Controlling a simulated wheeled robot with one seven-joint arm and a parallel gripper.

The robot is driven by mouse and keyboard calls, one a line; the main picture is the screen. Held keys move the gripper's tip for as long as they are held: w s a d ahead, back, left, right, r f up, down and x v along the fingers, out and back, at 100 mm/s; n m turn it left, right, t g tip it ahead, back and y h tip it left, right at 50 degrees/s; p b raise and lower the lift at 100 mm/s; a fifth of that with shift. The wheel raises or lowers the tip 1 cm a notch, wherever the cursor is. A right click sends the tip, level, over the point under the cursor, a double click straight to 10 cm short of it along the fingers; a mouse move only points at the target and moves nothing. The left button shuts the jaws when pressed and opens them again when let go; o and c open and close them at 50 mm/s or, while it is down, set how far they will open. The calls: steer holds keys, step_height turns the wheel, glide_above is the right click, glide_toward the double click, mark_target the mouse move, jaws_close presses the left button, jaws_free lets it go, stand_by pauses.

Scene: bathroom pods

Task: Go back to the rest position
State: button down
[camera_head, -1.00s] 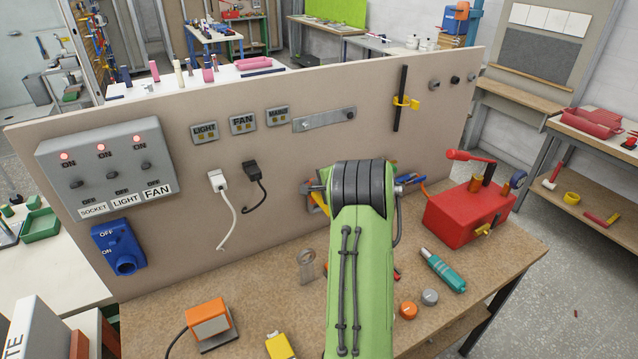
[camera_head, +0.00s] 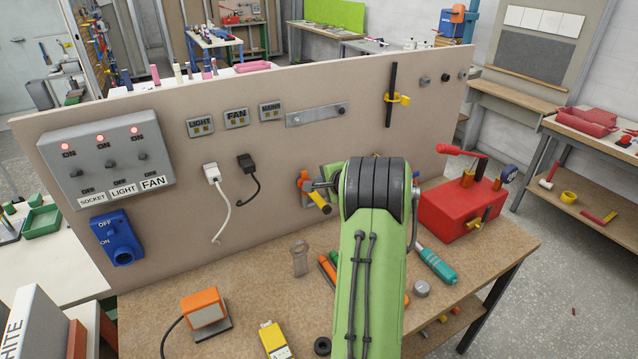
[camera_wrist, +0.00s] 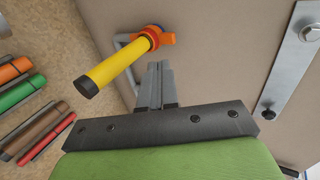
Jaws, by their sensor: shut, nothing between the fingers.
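My gripper (camera_wrist: 157,82) shows in the wrist view with its two grey fingers together and nothing between them. It points at the beige panel (camera_wrist: 215,50), just right of a yellow-handled orange valve (camera_wrist: 120,62). The fingers look apart from the valve, though the gap is hard to judge. In the head view my green arm hides the gripper. The same yellow-handled valve (camera_head: 316,195) shows there on the panel, just left of my arm.
A switch box (camera_head: 106,165) and a metal strip (camera_head: 317,114) are on the panel. Several coloured cylinders (camera_wrist: 22,95) lie at left in the wrist view.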

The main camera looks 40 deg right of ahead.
steer(key=shift+s+a+r, duration=0.25)
steer(key=shift+s+a, duration=0.05)
steer(key=shift+s, duration=0.05)
steer(key=v, duration=0.5)
steer(key=shift+b, duration=0.3)
